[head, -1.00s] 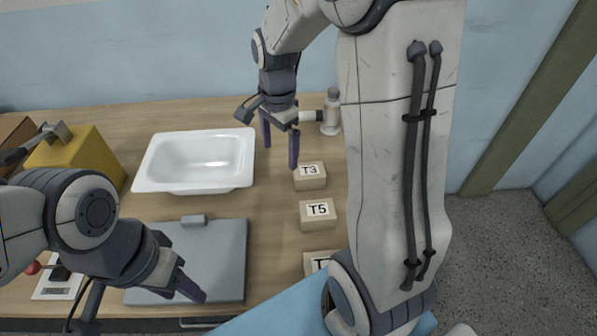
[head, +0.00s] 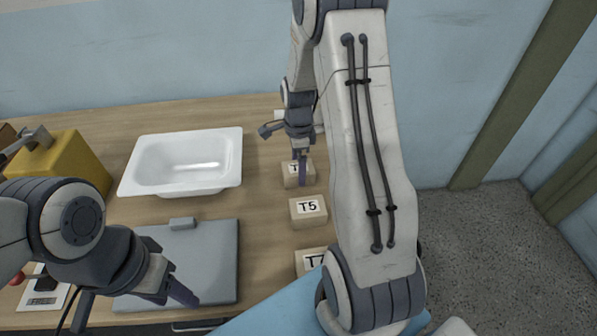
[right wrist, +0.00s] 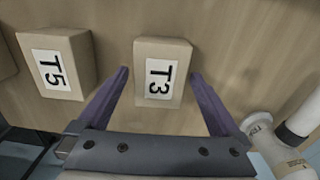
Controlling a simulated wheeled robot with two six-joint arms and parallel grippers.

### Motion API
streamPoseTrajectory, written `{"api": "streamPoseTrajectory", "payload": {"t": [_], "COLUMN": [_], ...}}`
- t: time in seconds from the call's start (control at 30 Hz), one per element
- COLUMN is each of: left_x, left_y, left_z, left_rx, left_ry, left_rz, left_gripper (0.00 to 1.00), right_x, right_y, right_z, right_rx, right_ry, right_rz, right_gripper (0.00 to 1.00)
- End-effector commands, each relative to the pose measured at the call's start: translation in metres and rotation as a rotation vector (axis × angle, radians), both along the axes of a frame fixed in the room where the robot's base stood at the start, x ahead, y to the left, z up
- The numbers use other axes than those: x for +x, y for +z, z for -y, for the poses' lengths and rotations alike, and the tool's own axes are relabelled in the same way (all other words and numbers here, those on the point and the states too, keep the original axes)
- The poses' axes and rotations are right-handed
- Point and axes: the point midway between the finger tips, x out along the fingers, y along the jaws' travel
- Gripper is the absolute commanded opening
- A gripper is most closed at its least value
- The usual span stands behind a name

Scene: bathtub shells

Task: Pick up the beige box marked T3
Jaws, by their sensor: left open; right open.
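The beige box marked T3 (right wrist: 163,72) stands on the wooden table. In the right wrist view it lies between the two open fingers of my right gripper (right wrist: 165,100), with a gap on each side. In the head view the T3 box (head: 290,172) is partly hidden behind a finger of my right gripper (head: 301,168). My left gripper (head: 172,290) is open and empty, over the grey flat panel at the front left.
A beige T5 box (head: 308,210) stands nearer, and another box (head: 306,262) nearer still, partly hidden by my right arm. A bottle (right wrist: 273,145) is close to my right gripper. A white basin (head: 185,163), yellow block (head: 62,165) and grey panel (head: 215,260) occupy the left.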

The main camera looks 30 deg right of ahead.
Motion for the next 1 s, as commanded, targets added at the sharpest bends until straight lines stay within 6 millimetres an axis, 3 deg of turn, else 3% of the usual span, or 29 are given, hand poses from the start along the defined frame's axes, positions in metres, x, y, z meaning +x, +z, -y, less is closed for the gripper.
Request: {"api": "streamPoseTrajectory", "payload": {"t": [0.13, 0.37, 0.6, 1.0], "left_x": [-0.0001, -0.0001, -0.0001, -0.0001], "left_y": [0.0012, 0.0008, 0.0008, -0.0005], "left_z": [0.0000, 0.0000, 0.0000, 0.0000], "left_rx": [0.000, 0.000, 0.000, 0.000], "left_ry": [0.000, 0.000, 0.000, 0.000], "left_rz": [0.000, 0.000, 0.000, 0.000], "left_gripper": [0.50, 0.50, 0.50, 0.50], "right_x": [-0.0008, -0.0005, -0.0004, 0.0008], "right_y": [-0.0127, -0.0135, -0.0133, -0.0047], "right_z": [0.0001, 0.0004, 0.0004, 0.0009], "right_rx": [0.001, 0.000, 0.000, -0.002], "right_ry": [-0.001, -0.001, -0.001, -0.001], "right_rz": [-0.002, 0.000, 0.000, 0.005], "right_gripper": [1.00, 1.00, 0.08, 0.07]}}
